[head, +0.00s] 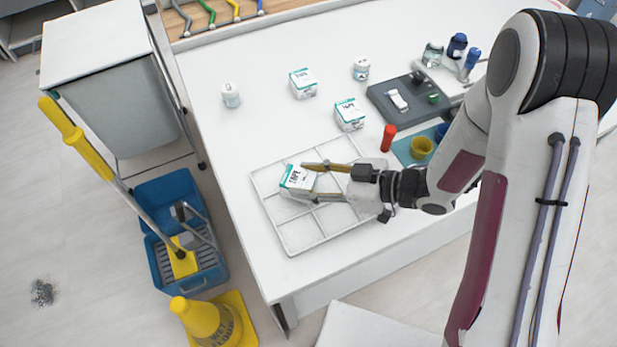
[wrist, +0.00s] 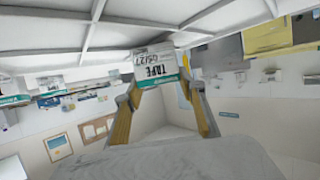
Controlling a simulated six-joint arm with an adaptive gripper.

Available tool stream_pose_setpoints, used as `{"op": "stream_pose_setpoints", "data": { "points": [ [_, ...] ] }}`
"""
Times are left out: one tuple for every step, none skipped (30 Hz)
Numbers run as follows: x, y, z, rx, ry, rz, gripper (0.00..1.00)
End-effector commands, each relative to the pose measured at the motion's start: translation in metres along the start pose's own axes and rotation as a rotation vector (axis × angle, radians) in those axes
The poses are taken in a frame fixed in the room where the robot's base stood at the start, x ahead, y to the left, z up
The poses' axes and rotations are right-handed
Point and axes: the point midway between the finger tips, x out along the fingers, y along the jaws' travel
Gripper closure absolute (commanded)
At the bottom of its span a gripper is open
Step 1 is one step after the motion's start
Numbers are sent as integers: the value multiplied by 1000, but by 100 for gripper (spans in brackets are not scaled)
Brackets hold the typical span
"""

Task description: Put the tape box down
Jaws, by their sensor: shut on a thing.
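A white tape box with a teal band (head: 298,178) is held between the fingers of my gripper (head: 318,180), over the left part of the white divided tray (head: 278,232). In the wrist view the tape box (wrist: 156,66) sits between the yellow-padded fingertips (wrist: 158,84), with its "TAPE" label upside down. The tray (wrist: 60,37) fills the top of that view. I cannot tell whether the box touches the tray floor. Two similar tape boxes stand apart on the table, one at the back (head: 303,84) and one nearer the tray (head: 349,115).
White jars (head: 231,95) (head: 361,69) stand on the white table (head: 220,60). A red cylinder (head: 388,137) stands just beyond the tray, near my gripper. A dark mat (head: 385,108) and a teal tray with a yellow cup (head: 421,147) lie to the right. The table's left edge is near the tray.

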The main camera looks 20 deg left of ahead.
Motion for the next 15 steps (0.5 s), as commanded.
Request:
{"op": "stream_pose_setpoints", "data": {
  "points": [
    [0,0,1,1,0,0,84],
    [1,0,1,1,0,0,84],
    [1,0,2,1,1,0,84],
    [1,0,2,1,1,0,84],
    [1,0,3,1,1,0,84],
    [2,0,4,1,1,0,84],
    [2,0,4,1,1,0,84],
    [2,0,5,1,1,0,84],
    [2,0,5,0,1,0,84],
    [2,0,5,0,0,1,53],
    [2,0,5,0,0,1,45],
    [2,0,5,0,0,1,44],
    [2,0,5,0,0,0,44],
    [2,0,5,0,0,0,44],
    [2,0,5,0,0,0,44]
  ]
}}
